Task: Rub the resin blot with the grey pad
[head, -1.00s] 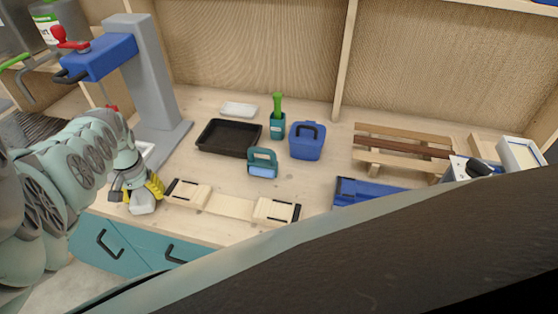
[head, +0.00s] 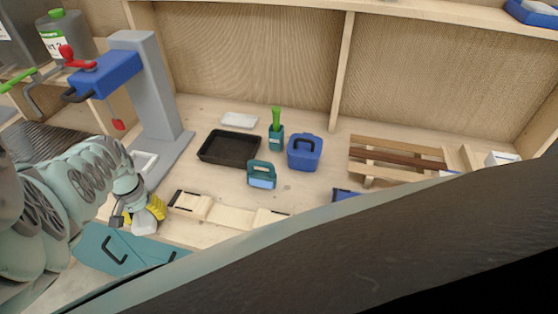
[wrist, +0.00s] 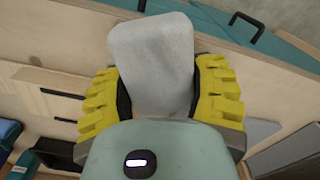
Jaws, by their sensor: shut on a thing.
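My gripper (head: 145,213) is at the front left of the workbench, by the front edge and left of the pale wooden form (head: 228,213). Its yellow fingers are shut on the grey pad (head: 145,226). In the wrist view the pad (wrist: 150,60) is a pale grey rounded block between the two yellow fingers of my gripper (wrist: 160,95). Whether the pad touches the bench is unclear. I cannot clearly make out the resin blot in either view.
A grey drill press (head: 150,100) stands behind my gripper. Wooden slats (head: 398,160) lie right. Teal drawers (head: 120,250) are below.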

